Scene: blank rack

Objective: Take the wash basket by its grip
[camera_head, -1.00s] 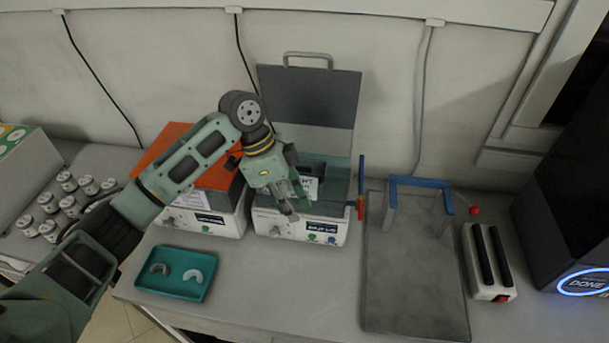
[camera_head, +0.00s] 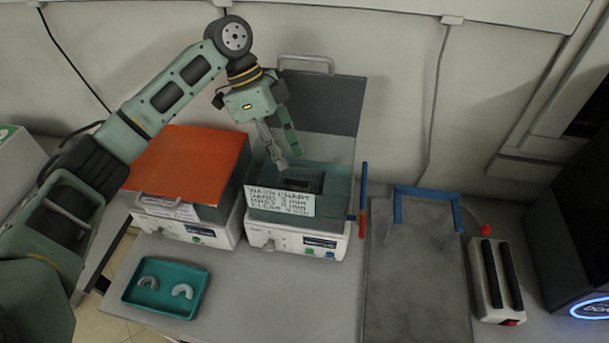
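The wash basket (camera_head: 303,183) appears to be the dark shape inside the right-hand washer (camera_head: 262,235), whose grey lid (camera_head: 320,102) stands open. Only a small part of the basket shows. The washer's front wall and a white wash chart card (camera_head: 280,202) hide the rest, and I cannot make out its grip clearly. My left gripper (camera_head: 290,160) points down above the washer's opening, just up and left of the dark shape. Its fingers are apart, with nothing seen between them. My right gripper is not in view.
A second washer with a shut orange lid (camera_head: 190,160) stands on the left. A teal tray (camera_head: 130,298) holds two arch-shaped pieces. A blue frame (camera_head: 425,193) stands on a grey mat (camera_head: 415,275) at right, beside a white device with black bars (camera_head: 492,285).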

